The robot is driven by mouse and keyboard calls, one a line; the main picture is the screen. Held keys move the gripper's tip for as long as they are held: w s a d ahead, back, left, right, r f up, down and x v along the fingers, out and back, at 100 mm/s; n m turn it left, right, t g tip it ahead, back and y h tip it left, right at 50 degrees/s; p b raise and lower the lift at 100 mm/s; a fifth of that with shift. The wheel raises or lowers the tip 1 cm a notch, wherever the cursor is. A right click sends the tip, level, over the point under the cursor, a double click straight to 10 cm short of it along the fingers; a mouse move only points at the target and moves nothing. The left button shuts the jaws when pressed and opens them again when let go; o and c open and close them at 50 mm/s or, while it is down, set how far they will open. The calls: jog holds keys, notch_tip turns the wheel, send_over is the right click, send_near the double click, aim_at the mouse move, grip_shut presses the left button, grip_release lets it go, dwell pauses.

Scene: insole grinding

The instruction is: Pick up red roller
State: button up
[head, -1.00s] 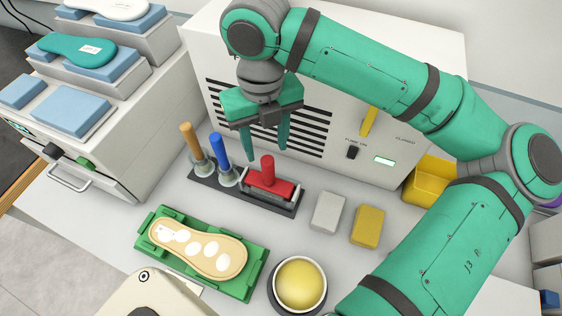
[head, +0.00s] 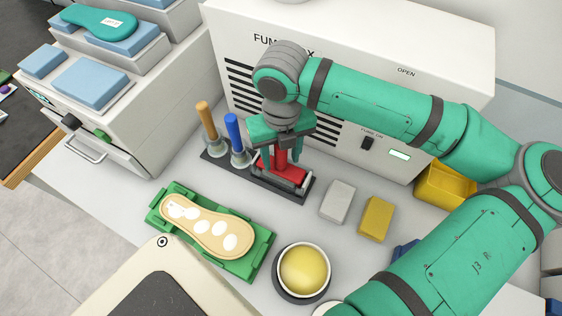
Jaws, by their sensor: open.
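The red roller (head: 288,172) stands in the right end of a dark rack (head: 262,184) on the white bench, its red handle upright. My gripper (head: 283,164) is right above it, pointing down. Its two green fingers are apart, one on each side of the red handle, with the tips near the red body. I cannot tell whether either finger touches the handle.
A blue-handled tool (head: 234,138) and an orange-handled tool (head: 208,128) stand left in the same rack. The fume box (head: 350,60) is close behind. In front are an insole (head: 205,228) on a green holder (head: 262,252), grey (head: 338,201) and yellow (head: 376,218) blocks, and a yellow bowl (head: 304,270).

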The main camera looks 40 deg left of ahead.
jog(key=shift+f, duration=0.1)
jog(key=shift+c, duration=0.7)
jog(key=c, duration=1)
jog(key=shift+r, duration=5.05)
jog(key=shift+o, duration=1.3)
grip_shut()
